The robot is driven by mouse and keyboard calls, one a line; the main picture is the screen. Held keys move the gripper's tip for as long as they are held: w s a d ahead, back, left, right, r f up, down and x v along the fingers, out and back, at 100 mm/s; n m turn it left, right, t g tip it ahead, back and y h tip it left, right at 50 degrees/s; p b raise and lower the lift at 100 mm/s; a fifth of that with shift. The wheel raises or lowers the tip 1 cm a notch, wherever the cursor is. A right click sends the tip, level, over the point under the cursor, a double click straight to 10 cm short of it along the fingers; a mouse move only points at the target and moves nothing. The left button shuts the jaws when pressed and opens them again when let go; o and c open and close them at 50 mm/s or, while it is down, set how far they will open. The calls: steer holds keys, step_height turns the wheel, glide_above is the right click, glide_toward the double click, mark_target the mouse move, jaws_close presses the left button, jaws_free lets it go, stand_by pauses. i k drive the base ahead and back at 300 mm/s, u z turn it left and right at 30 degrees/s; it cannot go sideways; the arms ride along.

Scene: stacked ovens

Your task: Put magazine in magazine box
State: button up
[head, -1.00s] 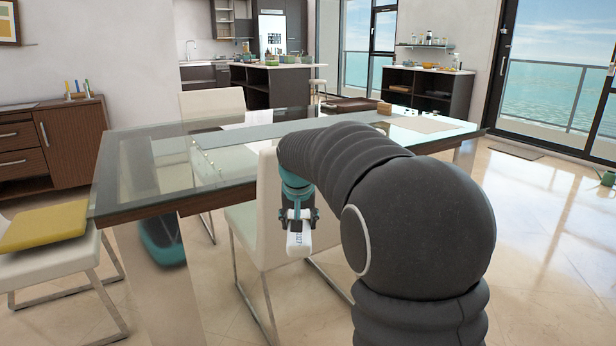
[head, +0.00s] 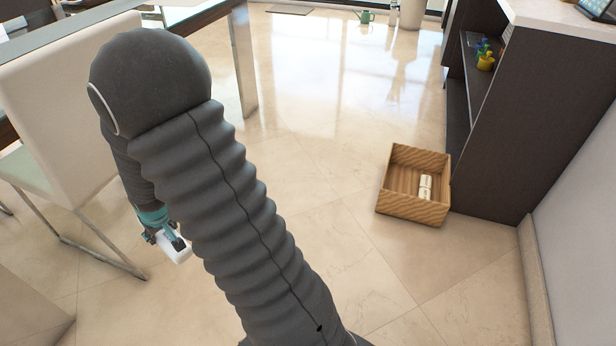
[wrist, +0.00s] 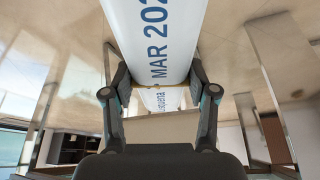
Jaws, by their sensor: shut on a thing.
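My gripper (head: 170,243) is shut on a white rolled magazine (head: 178,252), which hangs over the floor beside the chair, left of my arm. In the wrist view the magazine (wrist: 160,40) shows blue print, "MAR 202", between the two fingers (wrist: 160,105). A brown box (head: 418,209) with ribbed, woven-looking walls stands on the floor to the right, against the dark cabinet's base. Its top is open. One or two white rolls (head: 425,187) lie inside it. My gripper is well apart from the box, far to its left.
A white chair (head: 60,110) and the table (head: 120,15) stand at the left. A green watering can (head: 365,17) is far back. The tiled floor between chair and box is clear.

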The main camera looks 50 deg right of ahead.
mark_target(399, 187)
steer(key=z, duration=0.75)
steer(key=k, duration=1.05)
steer(key=z, duration=0.8)
steer(key=i, duration=1.55)
steer(key=z, duration=0.2)
